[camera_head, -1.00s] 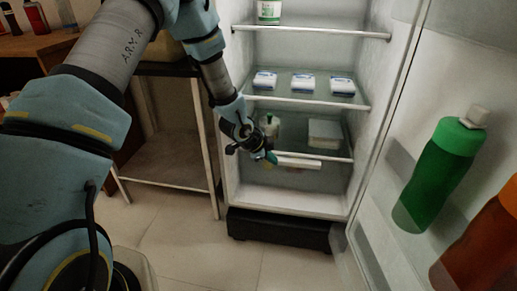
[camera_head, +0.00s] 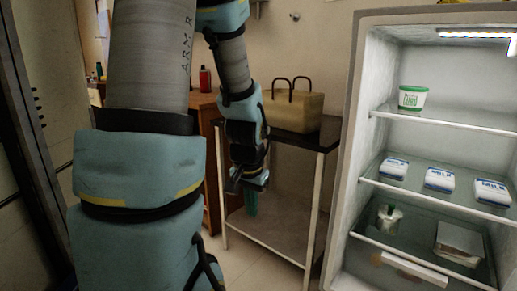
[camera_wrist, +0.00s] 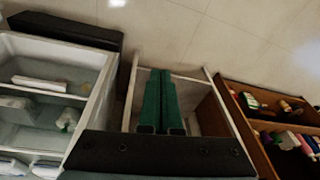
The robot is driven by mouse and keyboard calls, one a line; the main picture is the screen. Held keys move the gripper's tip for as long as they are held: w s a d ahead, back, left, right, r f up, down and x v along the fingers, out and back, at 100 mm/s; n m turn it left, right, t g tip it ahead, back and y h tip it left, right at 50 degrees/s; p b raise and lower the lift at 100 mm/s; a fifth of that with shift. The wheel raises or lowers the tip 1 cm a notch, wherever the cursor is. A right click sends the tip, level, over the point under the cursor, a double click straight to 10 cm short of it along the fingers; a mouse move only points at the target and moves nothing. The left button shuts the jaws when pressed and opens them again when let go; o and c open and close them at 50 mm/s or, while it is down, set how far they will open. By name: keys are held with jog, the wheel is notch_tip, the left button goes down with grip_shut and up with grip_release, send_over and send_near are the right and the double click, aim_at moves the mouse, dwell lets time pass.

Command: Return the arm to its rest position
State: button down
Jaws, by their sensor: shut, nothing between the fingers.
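My gripper (camera_head: 251,206) hangs from my bent arm in the head view, pointing down in front of the small side table. Its two green fingers are shut together with nothing between them. In the wrist view the green fingers (camera_wrist: 160,82) lie side by side in the middle, over the side table's frame. The gripper is well to the left of the open fridge (camera_head: 358,110) and apart from it. The upper part of my arm fills the left middle of the head view.
A tan bag (camera_head: 297,112) stands on the side table (camera_head: 322,140). Milk packs (camera_head: 439,179), a green-and-white tub (camera_head: 412,98) and a small container (camera_head: 389,219) sit on the fridge shelves. A wooden cabinet (camera_head: 207,98) with bottles stands behind my arm. Bare floor shows below.

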jog(key=s+a+r+n+g, duration=0.1)
jog(key=s+a+r+n, duration=0.2)
jog(key=s+a+n, duration=0.25)
notch_tip(320, 180, up, 18)
jog(key=m+p, duration=0.1)
jog(key=p, duration=1.8)
jog(key=shift+d, duration=0.25)
jog(key=shift+s, duration=0.1)
